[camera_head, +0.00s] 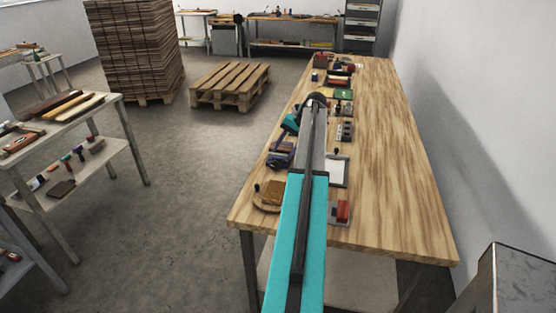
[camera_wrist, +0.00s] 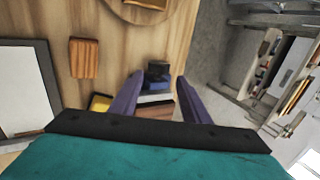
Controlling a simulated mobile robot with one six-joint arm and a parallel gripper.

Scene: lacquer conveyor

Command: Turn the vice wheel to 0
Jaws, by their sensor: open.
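My gripper (camera_wrist: 160,79) shows in the wrist view as two purple fingers standing apart, with nothing gripped. Between and beyond the fingertips is a small blue object with a dark top (camera_wrist: 157,72), which may be the vice; a brown-red block (camera_wrist: 155,108) shows nearer, between the fingers. No wheel or scale marking can be made out. My teal arm covers the middle of the bench, so the vice cannot be picked out clearly.
The wooden workbench (camera_head: 385,150) is bare on its right side. A round board (camera_head: 268,196), a red block (camera_head: 342,211) and a white framed panel (camera_head: 339,171) lie around my arm. A green item (camera_head: 343,94) lies farther back. A pallet (camera_head: 230,84) stands on the floor.

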